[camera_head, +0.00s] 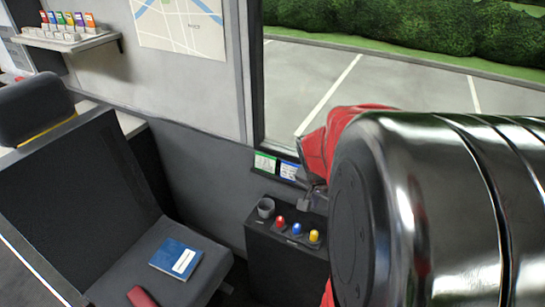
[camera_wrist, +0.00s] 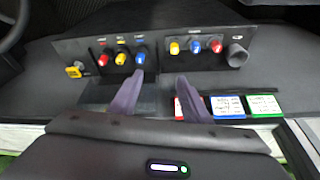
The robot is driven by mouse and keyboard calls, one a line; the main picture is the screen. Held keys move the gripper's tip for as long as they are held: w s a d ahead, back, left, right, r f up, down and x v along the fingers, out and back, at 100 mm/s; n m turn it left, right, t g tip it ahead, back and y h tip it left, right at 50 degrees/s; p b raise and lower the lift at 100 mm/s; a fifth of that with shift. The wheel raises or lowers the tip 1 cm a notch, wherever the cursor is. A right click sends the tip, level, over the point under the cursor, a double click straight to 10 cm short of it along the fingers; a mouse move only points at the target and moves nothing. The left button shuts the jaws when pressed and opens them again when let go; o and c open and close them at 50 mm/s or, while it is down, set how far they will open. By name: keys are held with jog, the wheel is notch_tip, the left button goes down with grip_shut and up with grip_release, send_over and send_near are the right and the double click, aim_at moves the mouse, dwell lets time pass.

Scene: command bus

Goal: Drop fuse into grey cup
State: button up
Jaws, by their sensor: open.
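The grey cup (camera_head: 265,208) stands at the left end of the dark console top in the head view; in the wrist view the cup (camera_wrist: 237,55) is at the right end. Beside it are red (camera_wrist: 216,46), blue (camera_wrist: 195,46) and yellow (camera_wrist: 174,47) capped pieces, set in a row. A second row has blue (camera_wrist: 140,56), yellow (camera_wrist: 122,58) and red (camera_wrist: 104,54) pieces. I cannot tell which piece is the fuse. My gripper (camera_wrist: 160,76) is open with nothing between its fingers, over the console; its left finger appears near the second row's blue piece.
Red (camera_wrist: 186,107), blue (camera_wrist: 228,106) and green (camera_wrist: 263,105) cards line the console edge by the window. A yellow piece (camera_wrist: 74,70) sits at the wrist view's left. A seat (camera_head: 130,245) with a blue book (camera_head: 176,259) stands left of the console. My arm hides the head view's right side.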

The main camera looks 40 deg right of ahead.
jog(key=s+d+f+m+g, duration=0.2)
jog(key=s+d+f+m, duration=0.4)
jog(key=d, duration=0.5)
notch_tip(320, 180, down, 3)
jog(key=shift+s+r, duration=0.1)
jog(key=shift+s, duration=0.85)
jog(key=x, duration=0.8)
jog(key=shift+f, duration=0.3)
jog(key=shift+a, duration=0.1)
jog(key=shift+f, duration=0.1)
jog(key=shift+x, duration=2.55)
jog(key=shift+s, duration=0.2)
jog(key=shift+c, duration=0.4)
grip_shut()
